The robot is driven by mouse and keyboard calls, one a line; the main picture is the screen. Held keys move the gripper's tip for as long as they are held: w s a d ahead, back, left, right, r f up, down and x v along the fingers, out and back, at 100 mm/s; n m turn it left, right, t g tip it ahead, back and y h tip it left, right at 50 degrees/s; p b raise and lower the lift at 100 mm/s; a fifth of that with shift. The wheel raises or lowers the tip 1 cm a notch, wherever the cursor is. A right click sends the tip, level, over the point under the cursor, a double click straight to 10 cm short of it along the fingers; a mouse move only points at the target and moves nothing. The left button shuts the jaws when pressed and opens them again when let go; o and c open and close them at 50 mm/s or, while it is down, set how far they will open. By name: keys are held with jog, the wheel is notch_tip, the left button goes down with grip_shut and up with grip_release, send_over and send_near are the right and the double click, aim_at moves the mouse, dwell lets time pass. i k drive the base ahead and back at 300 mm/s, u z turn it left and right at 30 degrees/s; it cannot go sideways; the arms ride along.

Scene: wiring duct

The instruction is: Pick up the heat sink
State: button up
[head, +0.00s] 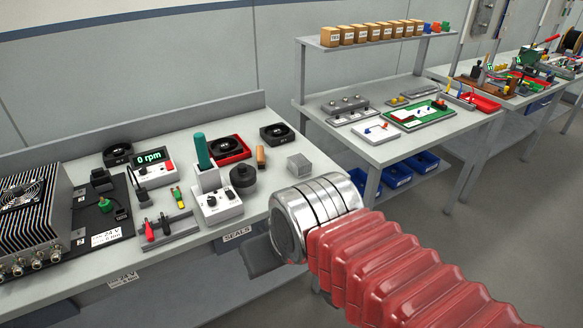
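A small grey block (299,166), which looks like the heat sink, sits near the right end of the grey workbench (270,192). Its details are too small to make out. My gripper (262,258) shows only as a dark grey part below my silver wrist, in front of the bench's front edge. It is lower and nearer than the block and apart from it. Its fingertips are mostly hidden, so I cannot tell whether it is open or shut.
Left of the block are a tan cylinder (260,156), a fan in a red tray (230,149), another black fan (277,135) and a white box (215,203) with a green cylinder (202,150). A large finned unit (35,220) stands far left. A second bench (400,145) stands right.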

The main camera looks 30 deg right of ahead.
aim_at(298, 164)
jog(key=z, duration=0.05)
jog(key=i, duration=1)
jog(key=u, duration=0.05)
